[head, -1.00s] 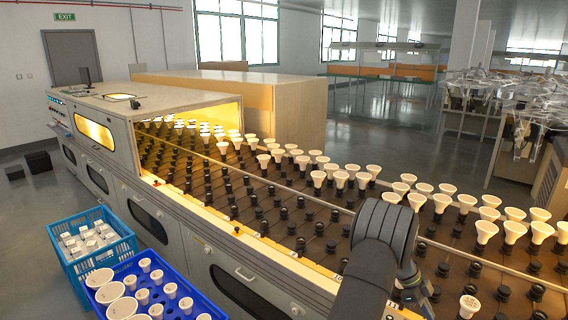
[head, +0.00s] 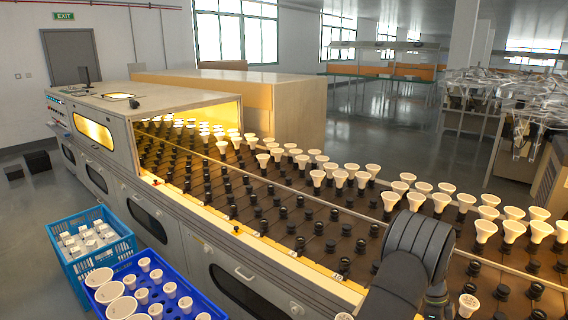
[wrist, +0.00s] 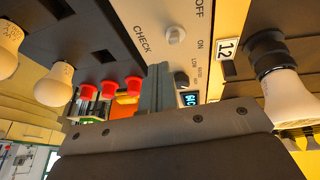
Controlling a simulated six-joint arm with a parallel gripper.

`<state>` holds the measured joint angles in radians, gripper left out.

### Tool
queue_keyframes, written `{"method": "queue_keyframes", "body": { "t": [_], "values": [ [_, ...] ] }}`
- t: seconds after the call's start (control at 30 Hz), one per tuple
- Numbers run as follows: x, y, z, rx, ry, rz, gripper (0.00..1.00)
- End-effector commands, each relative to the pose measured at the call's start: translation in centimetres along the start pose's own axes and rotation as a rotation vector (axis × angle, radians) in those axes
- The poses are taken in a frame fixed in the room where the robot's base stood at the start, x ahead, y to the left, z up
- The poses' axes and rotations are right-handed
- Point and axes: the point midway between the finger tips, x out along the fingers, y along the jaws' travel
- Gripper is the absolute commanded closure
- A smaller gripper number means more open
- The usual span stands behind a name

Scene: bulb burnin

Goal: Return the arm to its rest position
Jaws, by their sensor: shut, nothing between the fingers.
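My arm (head: 415,255) shows at the lower right of the head view, over the near part of the socket conveyor (head: 330,232). My gripper (wrist: 156,90) shows in the wrist view as narrow grey fingers, closed together and empty. The fingers appear in front of a pale panel (wrist: 150,18) marked CHECK, ON and OFF, with a knob and a small lit blue display (wrist: 189,98). Whether they touch it I cannot tell. In the head view the fingers are not visible.
White bulbs (head: 485,231) stand in rows on the conveyor. In the wrist view, a bulb (wrist: 288,97) hangs in a black socket beside a "12" label (wrist: 227,49), and red parts (wrist: 108,88) show at left. Blue crates (head: 172,276) stand at lower left.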

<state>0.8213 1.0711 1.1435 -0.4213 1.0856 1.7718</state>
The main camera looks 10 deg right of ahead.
Motion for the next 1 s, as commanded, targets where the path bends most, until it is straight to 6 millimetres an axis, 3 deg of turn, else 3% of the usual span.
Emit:
{"method": "queue_keyframes", "body": {
  "t": [0.37, 0.83, 1.0],
  "values": [
    [1.2, -0.1, -1.6, -0.013, -0.250, 0.001, 1.00],
    [1.2, -1.4, -4.2, -0.016, -0.535, -0.112, 1.00],
    [-1.4, -1.4, -5.8, -0.020, -0.555, -0.132, 1.00]
  ]
}}
